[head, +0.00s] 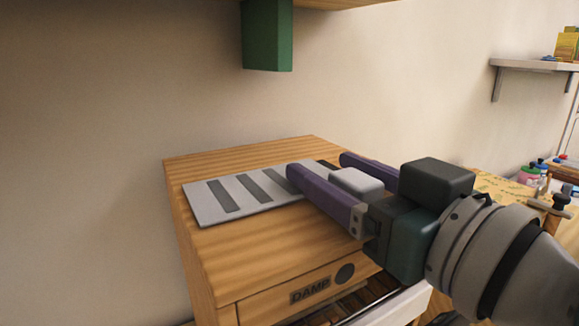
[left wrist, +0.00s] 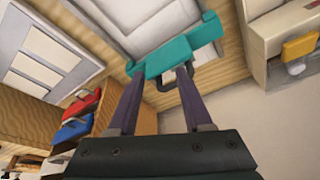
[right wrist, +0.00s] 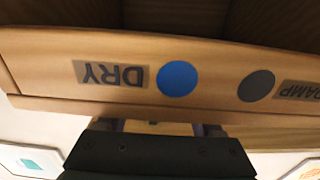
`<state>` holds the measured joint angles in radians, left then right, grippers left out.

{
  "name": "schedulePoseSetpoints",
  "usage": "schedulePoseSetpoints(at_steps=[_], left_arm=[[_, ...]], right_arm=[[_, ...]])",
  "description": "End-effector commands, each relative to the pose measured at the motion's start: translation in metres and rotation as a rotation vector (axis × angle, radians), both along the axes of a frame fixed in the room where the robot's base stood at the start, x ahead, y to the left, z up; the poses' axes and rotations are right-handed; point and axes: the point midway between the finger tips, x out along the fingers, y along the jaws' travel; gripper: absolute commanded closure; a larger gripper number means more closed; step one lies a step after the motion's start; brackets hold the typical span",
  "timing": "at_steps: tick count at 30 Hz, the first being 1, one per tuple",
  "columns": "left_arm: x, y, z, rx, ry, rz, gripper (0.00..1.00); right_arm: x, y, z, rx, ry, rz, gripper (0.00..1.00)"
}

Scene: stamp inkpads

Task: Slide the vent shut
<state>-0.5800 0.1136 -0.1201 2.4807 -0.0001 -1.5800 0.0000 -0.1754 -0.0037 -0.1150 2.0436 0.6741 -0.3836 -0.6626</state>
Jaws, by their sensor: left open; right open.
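The vent is a pale grey plate (head: 205,206) with several dark slots on top of a wooden box (head: 225,270). A pale grey block (head: 357,181), perhaps the vent's knob, stands at the right end of the plate. My right gripper (head: 318,165) is open, its purple fingers on either side of the block; contact cannot be told. In the right wrist view the box front shows a DRY label (right wrist: 110,74) with a blue disc (right wrist: 178,80) and a grey disc (right wrist: 256,86) near DAMP. My left gripper (left wrist: 160,75) is open, near a teal bar (left wrist: 178,48).
A green block (head: 266,35) hangs from an overhead board above the box. A wall shelf (head: 530,65) is at the far right. The wall behind the box is bare. In the left wrist view, red (left wrist: 82,104) and blue (left wrist: 74,131) items sit on a wooden shelf.

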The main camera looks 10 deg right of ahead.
Motion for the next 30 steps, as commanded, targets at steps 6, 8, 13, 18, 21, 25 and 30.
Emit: schedulePoseSetpoints(at_steps=[6, 8, 13, 18, 21, 25, 30], left_arm=[[-0.0001, 0.0016, -0.0002, 0.007, 0.000, -0.004, 0.50], [-0.0001, 0.0021, -0.0002, 0.008, 0.000, -0.005, 0.50], [-0.0002, 0.0027, -0.0003, 0.011, 0.000, -0.007, 0.50], [-0.0003, 0.0027, -0.0004, 0.011, 0.000, -0.007, 0.50], [-0.0003, 0.0027, -0.0004, 0.011, 0.000, -0.006, 0.50], [-0.0003, 0.0026, -0.0004, 0.010, 0.001, -0.006, 0.50], [-0.0003, 0.0019, -0.0004, 0.007, 0.001, -0.005, 0.50]], right_arm=[[0.0006, 0.0002, -0.0001, 0.000, 0.000, 0.000, 0.32], [0.0005, 0.0002, -0.0001, 0.000, 0.000, 0.000, 0.37], [0.0004, 0.0000, -0.0001, 0.000, 0.000, 0.000, 0.56], [0.0003, 0.0000, -0.0001, 0.000, 0.000, 0.000, 0.75], [0.0003, 0.0000, 0.0000, 0.000, 0.000, 0.000, 0.86], [0.0003, 0.0000, 0.0000, 0.000, 0.000, 0.000, 1.00], [0.0004, -0.0001, 0.0000, 0.000, 0.000, -0.001, 1.00]])
